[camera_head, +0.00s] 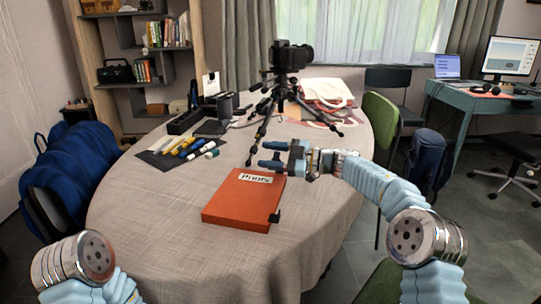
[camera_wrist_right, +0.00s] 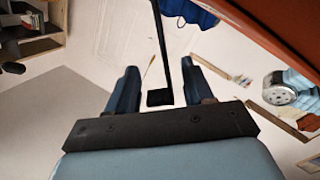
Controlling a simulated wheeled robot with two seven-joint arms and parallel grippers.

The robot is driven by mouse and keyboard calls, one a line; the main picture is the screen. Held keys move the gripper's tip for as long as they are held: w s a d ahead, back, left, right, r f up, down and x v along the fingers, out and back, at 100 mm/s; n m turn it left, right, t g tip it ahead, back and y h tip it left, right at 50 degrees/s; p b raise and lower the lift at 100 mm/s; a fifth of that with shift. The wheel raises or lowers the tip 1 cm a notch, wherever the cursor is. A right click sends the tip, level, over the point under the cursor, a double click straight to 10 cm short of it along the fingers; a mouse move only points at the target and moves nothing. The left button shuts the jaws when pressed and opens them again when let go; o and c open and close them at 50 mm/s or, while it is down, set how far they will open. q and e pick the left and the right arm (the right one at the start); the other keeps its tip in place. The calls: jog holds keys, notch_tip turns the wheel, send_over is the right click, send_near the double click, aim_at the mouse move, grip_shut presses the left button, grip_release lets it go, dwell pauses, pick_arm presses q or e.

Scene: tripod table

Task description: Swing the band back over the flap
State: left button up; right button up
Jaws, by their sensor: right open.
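The orange folder (camera_head: 240,205), labelled "Prints", lies flat and looks closed on the round table. A small black tab (camera_head: 274,217) shows at its right front corner, with a thin dark line along its right edge. In the right wrist view, a black band (camera_wrist_right: 159,40) ends in a square tab, and the folder's orange surface (camera_wrist_right: 285,22) fills the upper right. My right gripper (camera_head: 268,155) is open above the folder's far right corner. In the wrist view the band appears between the open fingers (camera_wrist_right: 160,72), not clamped. My left gripper is out of view.
The round table (camera_head: 145,230) has a clear front area. A green chair (camera_head: 380,125) stands right, a blue bag (camera_head: 75,165) left.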

jog(key=c, duration=0.7)
jog(key=shift+s+f+n, duration=0.15)
jog(key=shift+n, duration=0.15)
jog(key=s+f+n+b, duration=0.1)
jog(key=n+b, duration=0.1)
jog(key=s+f+n+b, duration=0.1)
jog(key=n+b, duration=0.1)
jog(key=shift+s+a+f+b, duration=0.1)
jog(key=shift+s+a+b, duration=0.1)
jog(key=shift+a+b, duration=0.2)
jog(key=shift+s+a+f+n+b, duration=0.1)
jog(key=shift+s+f+n+b, duration=0.15)
jog(key=shift+n+b, duration=0.35)
jog(key=shift+s+a+f+n+b, duration=0.1)
jog(key=shift+s+f+n+b, duration=0.15)
jog(key=shift+n+b, duration=0.3)
